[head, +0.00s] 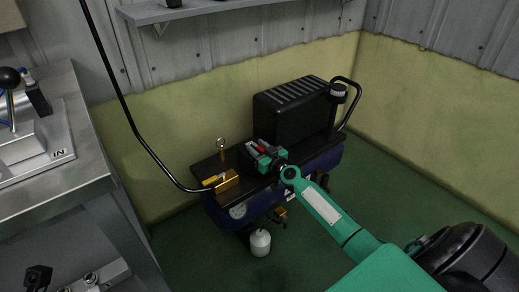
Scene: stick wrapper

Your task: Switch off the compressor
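The compressor has a dark blue tank (276,202) with a black top plate and a black ribbed motor housing (293,114). It stands on the green floor against the wall. My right gripper (258,150), green and grey, reaches over the top plate from the lower right, just left of the housing. A small red part (263,149) shows at its fingers, probably the compressor's switch. The gripper hides much of the area around it. I cannot tell whether the fingers touch the red part or how far apart they are. My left gripper is not in view.
A black hose (132,126) runs down to a brass fitting (227,182) on the compressor. A metal workbench (70,190) stands at the left. A shelf (190,9) is on the back wall. The green floor (400,190) right of the compressor is clear.

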